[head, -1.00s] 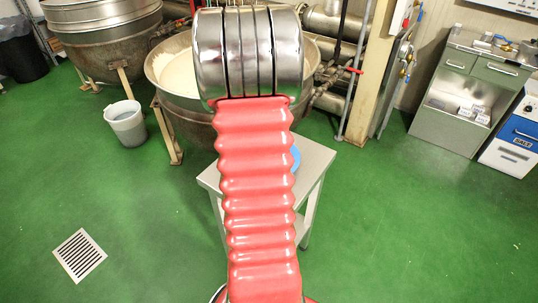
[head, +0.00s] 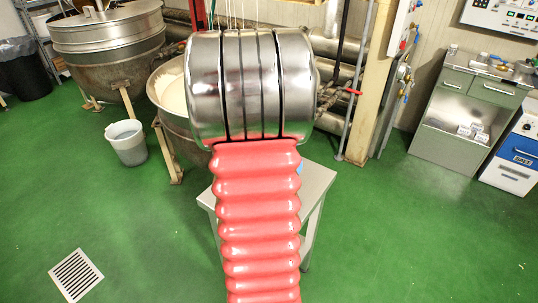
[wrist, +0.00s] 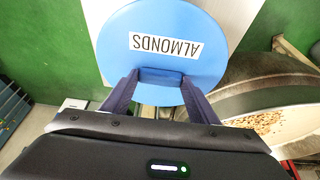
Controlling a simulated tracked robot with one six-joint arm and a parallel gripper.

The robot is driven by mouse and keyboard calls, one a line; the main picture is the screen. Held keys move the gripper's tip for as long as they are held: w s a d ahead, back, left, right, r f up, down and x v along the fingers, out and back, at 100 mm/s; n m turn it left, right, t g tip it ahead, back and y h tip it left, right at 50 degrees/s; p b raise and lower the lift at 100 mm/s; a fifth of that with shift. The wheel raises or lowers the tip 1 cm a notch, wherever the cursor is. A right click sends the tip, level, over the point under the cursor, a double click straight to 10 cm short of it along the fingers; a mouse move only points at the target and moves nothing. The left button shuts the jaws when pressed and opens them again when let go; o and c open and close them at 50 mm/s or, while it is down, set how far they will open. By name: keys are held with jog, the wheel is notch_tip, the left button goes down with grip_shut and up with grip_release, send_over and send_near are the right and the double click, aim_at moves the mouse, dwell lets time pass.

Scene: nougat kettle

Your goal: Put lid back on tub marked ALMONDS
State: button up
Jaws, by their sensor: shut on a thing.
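A round blue lid (wrist: 200,62) with a white label reading ALMONDS, upside down in the picture, fills the upper middle of the wrist view. My gripper (wrist: 160,80) is shut on a blue grip at the lid's near edge, with one dark finger on each side. I cannot tell whether the lid rests on anything, as it hides what is directly below. In the head view my arm hides the gripper and most of the small table (head: 318,180). Only a sliver of something blue shows beside the arm there. No tub can be made out.
An open kettle (head: 170,118) stands behind the table, and a lidded kettle (head: 108,45) stands at back left. A grey bucket (head: 127,142) is on the floor. The green floor in front is clear.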

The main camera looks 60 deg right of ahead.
jog(key=w+a+r+n+t+y, duration=0.1)
jog(key=w+a+n+t, duration=0.2)
jog(key=w+a+n, duration=1.25)
jog(key=w+a+n+y, duration=0.1)
jog(key=w+a, duration=0.4)
jog(key=a, duration=0.6)
jog(key=w+a+r+n+t+y, duration=0.1)
jog(key=w+a+n, duration=0.1)
jog(key=w+a, duration=0.4)
jog(key=w+a+n+t+y, duration=0.1)
jog(key=w+a, duration=0.5)
jog(key=a, duration=1.1)
jog(key=shift+r+y, duration=0.3)
jog(key=shift+s, duration=0.1)
